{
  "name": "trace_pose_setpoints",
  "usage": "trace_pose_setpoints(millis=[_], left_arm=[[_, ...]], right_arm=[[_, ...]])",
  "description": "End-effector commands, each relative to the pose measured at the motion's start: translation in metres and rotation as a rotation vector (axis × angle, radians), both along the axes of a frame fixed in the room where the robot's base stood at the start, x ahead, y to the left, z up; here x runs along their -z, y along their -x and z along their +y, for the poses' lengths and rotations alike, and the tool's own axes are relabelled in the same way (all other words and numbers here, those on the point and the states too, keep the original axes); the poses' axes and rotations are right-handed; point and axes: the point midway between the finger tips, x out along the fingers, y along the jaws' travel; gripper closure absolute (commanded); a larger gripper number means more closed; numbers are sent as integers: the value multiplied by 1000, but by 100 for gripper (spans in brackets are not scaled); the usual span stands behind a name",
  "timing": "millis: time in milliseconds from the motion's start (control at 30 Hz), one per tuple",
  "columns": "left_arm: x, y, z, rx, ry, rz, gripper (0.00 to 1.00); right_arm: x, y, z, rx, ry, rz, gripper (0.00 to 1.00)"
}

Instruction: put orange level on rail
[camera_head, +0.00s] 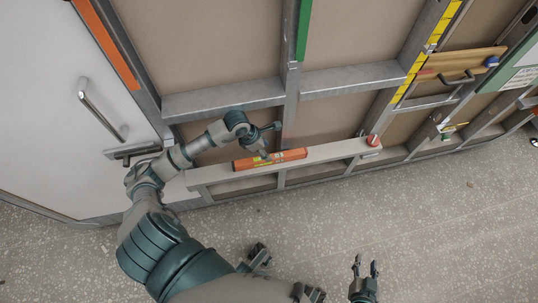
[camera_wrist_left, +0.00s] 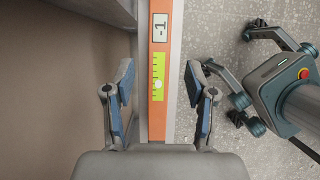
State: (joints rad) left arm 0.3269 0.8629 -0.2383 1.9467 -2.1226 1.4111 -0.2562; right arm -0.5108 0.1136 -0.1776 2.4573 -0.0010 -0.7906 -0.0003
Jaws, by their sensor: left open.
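The orange level (camera_head: 270,160) lies lengthwise along the pale horizontal rail (camera_head: 330,152) in the head view. In the left wrist view the level (camera_wrist_left: 157,115) shows a green vial window and a display reading "-1". My left gripper (camera_head: 269,142) is open at the level. In the left wrist view, the blue-padded fingers of my left gripper (camera_wrist_left: 160,88) stand on either side of the level, with gaps on both sides. My right gripper (camera_head: 365,267) is open and empty, low over the floor at the bottom of the head view.
A small red and white object (camera_head: 373,141) sits near the rail's right end. A white door (camera_head: 60,110) with a metal handle (camera_head: 100,112) is at left. Metal studs, a green strip (camera_head: 303,30) and a yellow ruler (camera_head: 425,50) line the wall. The speckled floor (camera_head: 430,225) is mostly clear.

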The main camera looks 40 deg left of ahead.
Motion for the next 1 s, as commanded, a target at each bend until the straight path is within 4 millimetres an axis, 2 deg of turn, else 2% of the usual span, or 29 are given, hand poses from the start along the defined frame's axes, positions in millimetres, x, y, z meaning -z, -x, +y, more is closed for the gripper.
trace_pose_setpoints(millis=[67,133,167,233,267,300,367,400,433,500,533,567,633,733,767,800,900,1000], left_arm=[[-2,4,-13,7,50,-3,44],[-3,9,-44,18,169,-15,44],[-5,13,-64,21,246,-20,44],[-19,24,-121,6,507,-36,44],[-32,31,-149,-17,659,-38,44],[-56,39,-182,-73,883,-36,44],[-98,46,-211,-209,1216,-13,44],[-123,46,-215,-329,1424,13,44],[-138,45,-213,-435,1573,40,44],[-156,38,-193,-731,1882,129,44],[-156,36,-180,-879,1995,177,44],[-150,35,-167,-1035,2094,230,44],[-121,39,-141,-1422,2254,378,44],[-65,63,-128,-1946,2310,616,44],[-50,73,-129,2040,-2247,-672,44],[-33,86,-133,2057,-2073,-710,44],[-5,114,-146,2076,-1765,-779,44],[7,130,-155,2082,-1619,-812,44]], right_arm=[[2,2,-1,1,4,17,60],[3,3,-2,0,6,23,60],[3,3,-2,0,6,23,60],[4,3,-2,1,5,24,60],[4,3,-2,1,5,24,60],[4,3,-2,1,4,23,60],[4,3,-3,1,4,23,60],[4,3,-2,1,7,23,60],[4,2,-2,1,6,24,60],[4,2,-1,1,6,23,60],[4,2,-1,0,6,23,60],[4,2,-1,0,6,23,60],[4,2,-1,0,6,23,60],[4,2,-1,1,5,25,60],[4,2,-1,1,5,25,60],[4,2,-1,1,5,25,60],[4,2,-1,1,5,24,60],[4,2,-1,1,5,24,60]])
